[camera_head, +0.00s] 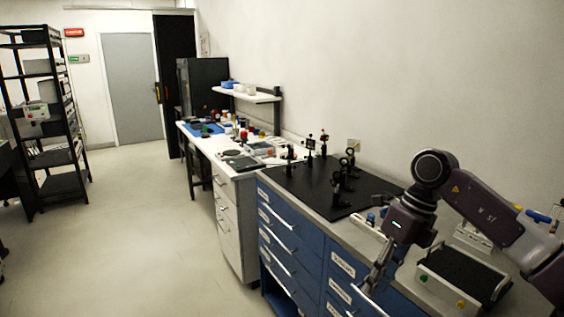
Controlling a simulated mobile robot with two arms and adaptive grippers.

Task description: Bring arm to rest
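My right arm (488,215) comes in from the right, over the front part of the bench. Its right gripper (371,288) points down at the front edge of the blue drawer cabinet, close to the drawer fronts. Its fingers look thin and close together, and I cannot tell whether they are open or shut. I see nothing clearly held in them. I cannot tell whether they touch the cabinet. My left gripper is not in view.
The blue cabinet (283,257) carries a black optical board (308,190) with several upright mounts. A black-topped box (462,272) stands under my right arm. A white bench (205,140) with small items lies beyond. A black shelf rack (68,160) stands left. The floor (130,240) is clear.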

